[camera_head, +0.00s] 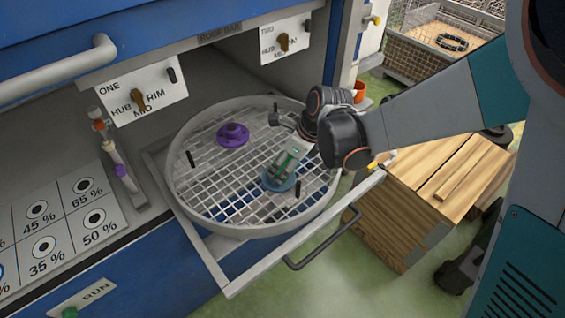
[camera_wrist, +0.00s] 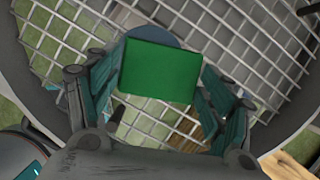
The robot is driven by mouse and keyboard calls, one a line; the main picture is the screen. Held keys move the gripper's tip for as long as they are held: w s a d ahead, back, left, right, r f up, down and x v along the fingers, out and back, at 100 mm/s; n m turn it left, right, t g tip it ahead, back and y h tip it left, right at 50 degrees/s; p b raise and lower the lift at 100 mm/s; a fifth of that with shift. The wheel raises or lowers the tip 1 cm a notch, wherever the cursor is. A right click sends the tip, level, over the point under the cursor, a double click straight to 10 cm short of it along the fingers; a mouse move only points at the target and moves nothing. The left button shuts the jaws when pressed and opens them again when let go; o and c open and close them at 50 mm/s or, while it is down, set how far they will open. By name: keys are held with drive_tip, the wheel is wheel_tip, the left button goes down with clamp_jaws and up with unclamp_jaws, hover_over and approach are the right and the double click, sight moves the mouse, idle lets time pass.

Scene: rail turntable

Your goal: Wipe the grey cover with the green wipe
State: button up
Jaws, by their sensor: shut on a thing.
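The green wipe (camera_wrist: 160,70) is a flat green block between my fingers in the wrist view; a little green of the wipe (camera_head: 291,158) also shows in the head view. My gripper (camera_head: 284,166) is shut on it, pointing down over the round mesh turntable (camera_head: 176,190). A blue-grey round disc (camera_head: 270,184), which looks like the grey cover, lies on the mesh right below my gripper. In the wrist view the rim of this disc (camera_wrist: 152,33) shows behind the wipe, which hides most of it. I cannot tell whether wipe and disc touch.
A purple flanged piece (camera_head: 232,134) sits on the mesh to the left. Dark upright pegs (camera_head: 191,159) stand on the turntable. The drawer frame with a dark handle (camera_head: 323,240) is in front. A wooden crate (camera_head: 440,180) stands at the right.

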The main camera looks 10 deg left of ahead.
drive_tip(key=shift+w+d, duration=0.35)
drive_tip(key=shift+s+a, duration=1.75)
drive_tip(key=shift+s, duration=0.05)
drive_tip(key=shift+w+d+f+b, duration=0.1)
drive_tip(key=shift+w+d+b, duration=0.3)
drive_tip(key=shift+w+d, duration=1.4)
drive_tip(key=shift+s+a, duration=1.8)
drive_tip(key=shift+s, duration=0.05)
drive_tip(key=shift+w+d, duration=1.75)
drive_tip(key=shift+w, duration=0.1)
drive_tip(key=shift+s+a, duration=1.75)
drive_tip(key=shift+s, duration=0.05)
drive_tip(key=shift+r, duration=0.2)
